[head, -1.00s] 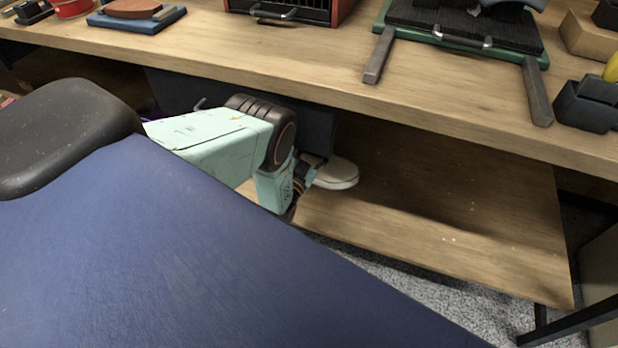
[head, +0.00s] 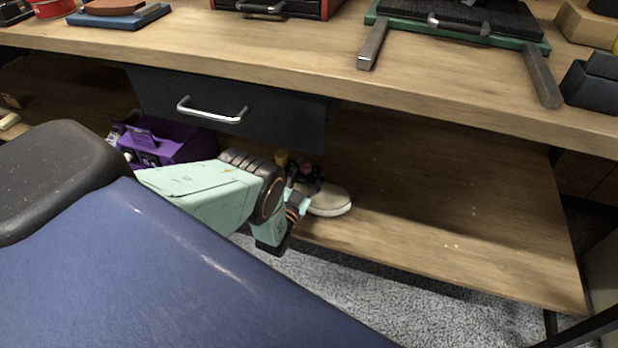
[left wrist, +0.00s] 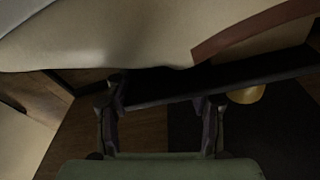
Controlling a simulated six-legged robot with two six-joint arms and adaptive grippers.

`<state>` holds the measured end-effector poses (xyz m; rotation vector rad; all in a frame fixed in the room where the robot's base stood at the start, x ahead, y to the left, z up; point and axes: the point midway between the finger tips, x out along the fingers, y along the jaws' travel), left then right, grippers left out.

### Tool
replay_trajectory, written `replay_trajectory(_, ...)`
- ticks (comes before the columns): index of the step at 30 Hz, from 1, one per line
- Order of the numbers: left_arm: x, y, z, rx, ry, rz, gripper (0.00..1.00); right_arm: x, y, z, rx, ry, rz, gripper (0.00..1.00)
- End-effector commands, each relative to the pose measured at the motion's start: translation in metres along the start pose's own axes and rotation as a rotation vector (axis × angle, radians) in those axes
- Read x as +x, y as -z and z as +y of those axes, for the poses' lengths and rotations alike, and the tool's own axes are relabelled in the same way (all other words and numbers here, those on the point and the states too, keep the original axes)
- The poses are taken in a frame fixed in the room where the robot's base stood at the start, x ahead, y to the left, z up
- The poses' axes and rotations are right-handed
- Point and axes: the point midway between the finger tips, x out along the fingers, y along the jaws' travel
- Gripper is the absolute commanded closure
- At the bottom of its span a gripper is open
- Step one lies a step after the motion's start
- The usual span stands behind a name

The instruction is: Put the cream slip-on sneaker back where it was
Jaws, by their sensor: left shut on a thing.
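The cream slip-on sneaker (head: 330,201) shows in the head view at the lower wooden shelf under the bench, with its pale toe pointing right. My left gripper (head: 303,187) is at its left end and is shut on it. The arm partly hides the sneaker's rear. In the left wrist view, the sneaker (left wrist: 110,35) fills the top, with a brown strip along its right side. The fingers of my left gripper (left wrist: 162,100) reach its lower edge. I cannot tell whether its sole touches the shelf. My right gripper is not in view.
The lower shelf (head: 460,240) is clear to the right of the sneaker. A dark drawer (head: 235,112) with a metal handle hangs above and left. A purple caddy (head: 180,143) stands left behind my arm. The bench top (head: 300,55) overhangs the shelf.

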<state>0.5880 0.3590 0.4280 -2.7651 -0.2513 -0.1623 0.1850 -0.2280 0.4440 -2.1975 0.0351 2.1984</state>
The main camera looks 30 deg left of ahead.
Motion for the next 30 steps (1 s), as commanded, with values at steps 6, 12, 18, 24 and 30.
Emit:
replay_trajectory(6,0.0013,-0.0043,0.0016,0.000,0.003,0.007,1.00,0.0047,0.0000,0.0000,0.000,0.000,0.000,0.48)
replay_trajectory(12,-0.0008,-0.0078,0.0028,0.000,0.000,0.001,0.45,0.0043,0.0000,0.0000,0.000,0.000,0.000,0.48)
replay_trajectory(18,-0.0006,-0.0074,0.0028,0.000,0.000,0.001,0.28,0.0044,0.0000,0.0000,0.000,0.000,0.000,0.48)
replay_trajectory(24,-0.0005,-0.0073,0.0027,0.000,0.000,0.001,0.22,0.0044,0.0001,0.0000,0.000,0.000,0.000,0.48)
replay_trajectory(30,-0.0001,-0.0065,0.0023,0.000,0.001,0.002,0.22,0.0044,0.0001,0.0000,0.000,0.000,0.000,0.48)
